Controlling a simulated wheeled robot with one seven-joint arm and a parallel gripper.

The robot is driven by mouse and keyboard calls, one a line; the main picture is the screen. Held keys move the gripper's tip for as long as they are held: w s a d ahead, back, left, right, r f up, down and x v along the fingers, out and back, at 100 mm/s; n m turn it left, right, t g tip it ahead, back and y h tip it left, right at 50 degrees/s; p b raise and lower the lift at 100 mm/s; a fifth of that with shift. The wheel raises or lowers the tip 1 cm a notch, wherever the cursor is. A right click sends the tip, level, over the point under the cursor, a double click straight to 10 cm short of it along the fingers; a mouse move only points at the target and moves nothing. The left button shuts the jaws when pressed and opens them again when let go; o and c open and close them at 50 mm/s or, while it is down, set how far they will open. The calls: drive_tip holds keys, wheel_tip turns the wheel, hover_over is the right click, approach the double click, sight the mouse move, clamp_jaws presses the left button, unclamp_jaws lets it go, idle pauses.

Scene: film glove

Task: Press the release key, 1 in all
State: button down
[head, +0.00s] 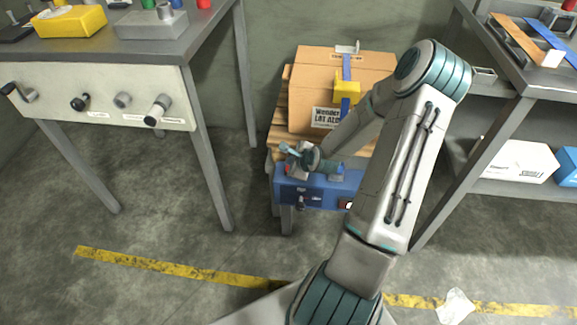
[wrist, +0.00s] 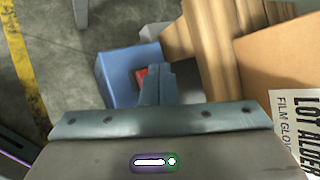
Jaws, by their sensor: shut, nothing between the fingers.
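My gripper (head: 285,149) is shut and empty, above a low blue stand in front of a cardboard box. In the wrist view, my gripper's closed fingers (wrist: 157,72) point at the top of the blue stand (wrist: 117,77). A small red piece (wrist: 141,74) shows just left of the fingertips, partly hidden by them. It may be the release key, but no label is readable. I cannot tell whether the fingers touch it.
The cardboard box (head: 313,80) with a yellow clamp-like part (head: 346,90) stands on wooden slats behind the stand. A workbench (head: 110,95) with several knobs is at left. A shelf rack (head: 500,185) is at right.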

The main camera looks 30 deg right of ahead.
wheel_tip(320, 180, up, 5)
drive_tip(key=p, duration=0.5)
idle(0.8)
